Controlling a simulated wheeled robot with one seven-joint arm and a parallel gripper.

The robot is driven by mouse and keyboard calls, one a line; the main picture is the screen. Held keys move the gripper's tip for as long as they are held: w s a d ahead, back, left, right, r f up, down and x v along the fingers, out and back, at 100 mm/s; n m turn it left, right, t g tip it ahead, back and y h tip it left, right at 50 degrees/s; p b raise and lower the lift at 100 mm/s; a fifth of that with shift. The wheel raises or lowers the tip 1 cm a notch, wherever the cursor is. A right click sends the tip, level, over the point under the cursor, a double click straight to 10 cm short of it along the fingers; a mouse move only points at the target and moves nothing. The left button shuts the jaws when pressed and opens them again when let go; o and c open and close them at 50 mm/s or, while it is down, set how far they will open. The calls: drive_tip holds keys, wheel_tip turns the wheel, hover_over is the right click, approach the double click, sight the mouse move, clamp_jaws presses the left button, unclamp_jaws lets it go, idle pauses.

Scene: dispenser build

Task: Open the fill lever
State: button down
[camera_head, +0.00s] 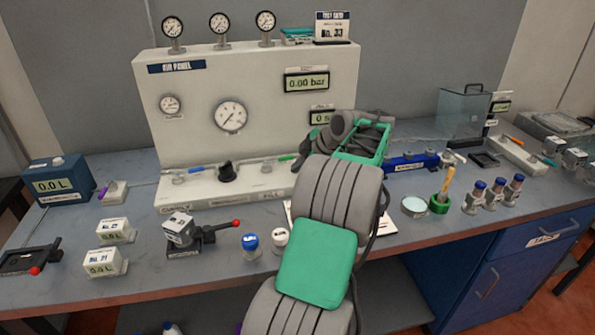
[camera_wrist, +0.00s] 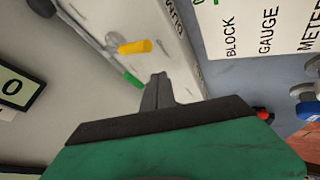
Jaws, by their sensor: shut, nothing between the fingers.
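The air panel (camera_head: 245,110) stands on the bench with a row of levers along its base. A blue-handled lever (camera_head: 190,169) is at the left and a green-handled lever (camera_head: 287,157) further right in the head view. In the wrist view a green handle (camera_wrist: 132,79) and a yellow handle (camera_wrist: 135,47) show beside my gripper (camera_wrist: 160,78). I cannot read which lever is the fill lever. My gripper is shut and empty, its fingertips just right of the green handle, apparently not touching it. In the head view my arm hides the panel's right end.
A black knob (camera_head: 227,172) sits between the blue and green levers. A red-knobbed lever device (camera_head: 200,232) and small bottles (camera_head: 250,242) stand on the bench in front. A printed card (camera_wrist: 262,28) lies right of the panel base in the wrist view.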

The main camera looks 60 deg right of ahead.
drive_tip(key=v, duration=0.8)
drive_tip(key=shift+d+p, duration=0.3)
drive_tip(key=shift+d, duration=0.1)
